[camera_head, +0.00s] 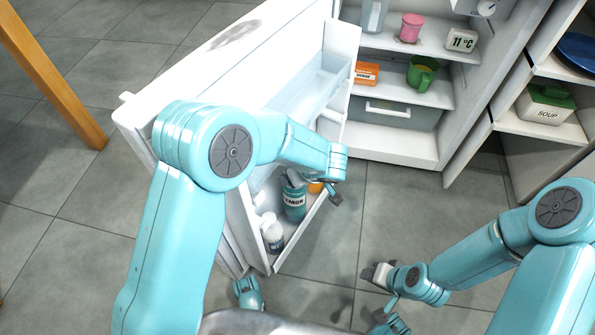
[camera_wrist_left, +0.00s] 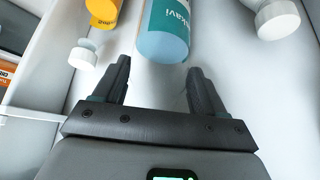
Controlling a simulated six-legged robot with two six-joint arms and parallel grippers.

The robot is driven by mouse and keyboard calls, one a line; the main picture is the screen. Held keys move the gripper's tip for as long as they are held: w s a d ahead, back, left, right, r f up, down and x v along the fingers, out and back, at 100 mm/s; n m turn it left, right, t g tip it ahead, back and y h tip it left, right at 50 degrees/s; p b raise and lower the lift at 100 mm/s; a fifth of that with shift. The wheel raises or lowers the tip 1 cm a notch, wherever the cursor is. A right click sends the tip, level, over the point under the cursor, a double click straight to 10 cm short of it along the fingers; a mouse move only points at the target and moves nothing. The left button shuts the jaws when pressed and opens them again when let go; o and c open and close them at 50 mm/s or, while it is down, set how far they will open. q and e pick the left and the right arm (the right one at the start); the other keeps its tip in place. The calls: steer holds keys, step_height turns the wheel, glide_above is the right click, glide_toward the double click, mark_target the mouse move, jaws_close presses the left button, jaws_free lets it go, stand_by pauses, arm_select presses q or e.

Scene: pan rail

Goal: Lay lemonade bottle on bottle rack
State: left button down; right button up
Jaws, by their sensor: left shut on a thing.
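A teal bottle (camera_head: 294,203) with a partly readable dark label stands in the low bin of the open fridge door. My left gripper (camera_head: 318,186) is down in that door bin beside it. In the left wrist view the teal bottle (camera_wrist_left: 163,40) lies between and just beyond the two dark fingertips (camera_wrist_left: 160,78); the exact contact is hard to see. I cannot make out a bottle rack.
White bottles (camera_head: 272,235) and an orange item (camera_head: 315,187) crowd the door bin (camera_head: 300,240). The fridge shelf (camera_head: 430,95) holds a green mug (camera_head: 421,75) and an orange box (camera_head: 366,73); a pink cup (camera_head: 410,28) stands above. The tiled floor (camera_head: 395,205) before the fridge is clear.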

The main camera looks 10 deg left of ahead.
arm_select(q)
steer(key=shift+f, duration=0.15)
stand_by(0.3)
jaws_free()
steer(key=shift+f, duration=0.1)
steer(key=shift+r+p, duration=1.1)
steer(key=shift+r, duration=1.95)
steer(key=shift+s+d, duration=0.1)
